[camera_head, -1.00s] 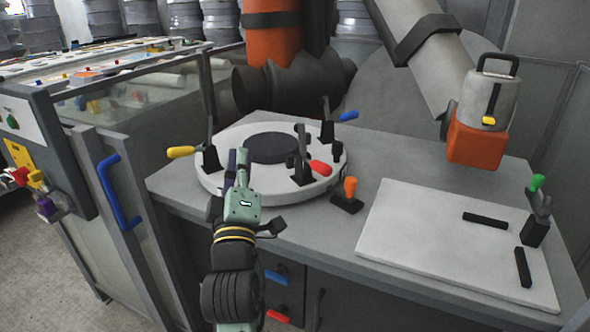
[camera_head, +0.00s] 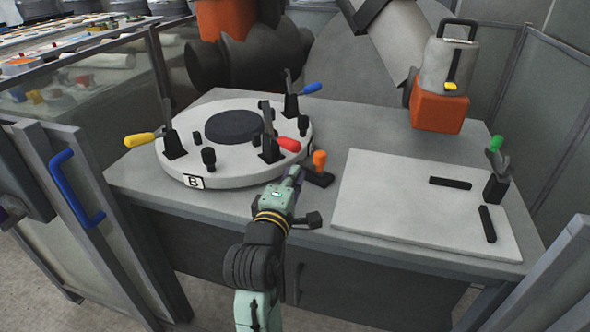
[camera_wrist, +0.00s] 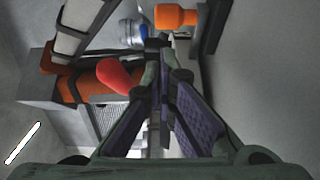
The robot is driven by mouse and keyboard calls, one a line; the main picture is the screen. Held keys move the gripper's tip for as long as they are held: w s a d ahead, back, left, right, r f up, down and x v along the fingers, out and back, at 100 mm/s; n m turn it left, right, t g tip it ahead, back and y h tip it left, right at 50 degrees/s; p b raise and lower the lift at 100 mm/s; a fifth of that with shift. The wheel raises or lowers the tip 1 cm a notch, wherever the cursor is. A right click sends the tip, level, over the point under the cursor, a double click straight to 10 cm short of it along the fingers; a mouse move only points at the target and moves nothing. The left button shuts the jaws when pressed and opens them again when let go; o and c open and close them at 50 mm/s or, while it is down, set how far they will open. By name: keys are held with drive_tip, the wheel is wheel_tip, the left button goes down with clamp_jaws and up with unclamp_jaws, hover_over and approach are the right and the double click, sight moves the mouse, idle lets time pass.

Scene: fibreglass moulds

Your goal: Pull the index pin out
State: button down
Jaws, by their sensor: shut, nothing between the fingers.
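An orange knob (camera_head: 320,160) stands on a black base (camera_head: 318,178) on the table, just right of the round white mould plate (camera_head: 225,178). It looks like the index pin, though I cannot be sure. It also shows at the top of the wrist view (camera_wrist: 176,17). My gripper (camera_head: 297,172) is shut and empty, a little left of and in front of the knob, apparently apart from it. In the wrist view, its purple-padded fingers (camera_wrist: 158,45) meet below and left of the orange knob. How the pin sits in its base cannot be seen.
The plate carries toggle clamps with yellow (camera_head: 139,140), red (camera_head: 289,144) and blue (camera_head: 312,88) handles; the red one is close to my gripper. A white board (camera_head: 400,205) with black bars and a green-handled clamp (camera_head: 496,143) is at right. An orange block (camera_head: 437,113) stands behind.

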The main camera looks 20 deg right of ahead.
sight(315, 157)
drive_tip(key=p+x, duration=0.1)
drive_tip(key=x, duration=0.7)
drive_tip(key=shift+p, duration=0.35)
drive_tip(key=shift+s+d+r+p, duration=0.15)
drive_tip(key=shift+s+d+p, duration=0.45)
drive_tip(key=shift+s, duration=0.3)
drive_tip(key=shift+s+d, duration=0.3)
drive_tip(key=shift+s, duration=0.05)
